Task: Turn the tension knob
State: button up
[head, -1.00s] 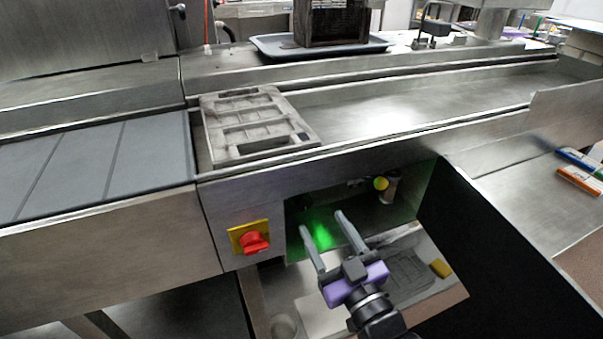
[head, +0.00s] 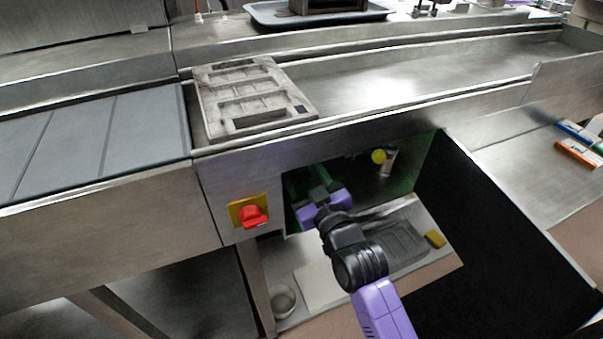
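My gripper (head: 312,180) reaches into the open compartment (head: 410,170) under the conveyor, at its left side. Its purple body fills the opening there, and its fingers are dim and partly hidden, so I cannot tell whether they hold anything. No tension knob shows clearly at the fingers. A round yellow knob-like part (head: 378,156) sits deeper in the compartment, to the right of my gripper and apart from it, beside a small metal cylinder (head: 390,162). A red rotary switch (head: 254,216) on a yellow plate (head: 235,213) is on the front panel, left of the opening.
A black open door panel (head: 490,240) stands right of the compartment. A grey mould (head: 250,93) lies on the conveyor above. Orange and blue boxes (head: 577,152) are at the far right.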

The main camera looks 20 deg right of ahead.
grip_shut()
dwell(0.3)
jog(key=shift+m, duration=0.3)
jog(key=m+p, duration=0.1)
jog(key=m, duration=0.1)
jog(key=shift+m+p, duration=0.3)
jog(key=shift+m, duration=0.1)
jog(key=m+p, duration=0.2)
jog(key=m, duration=0.1)
jog(key=shift+r+m, duration=0.1)
jog(key=shift+m, duration=0.3)
jog(key=m+p, duration=0.3)
jog(key=m, duration=0.1)
jog(key=shift+m, duration=0.4)
jog(key=shift+f, duration=0.2)
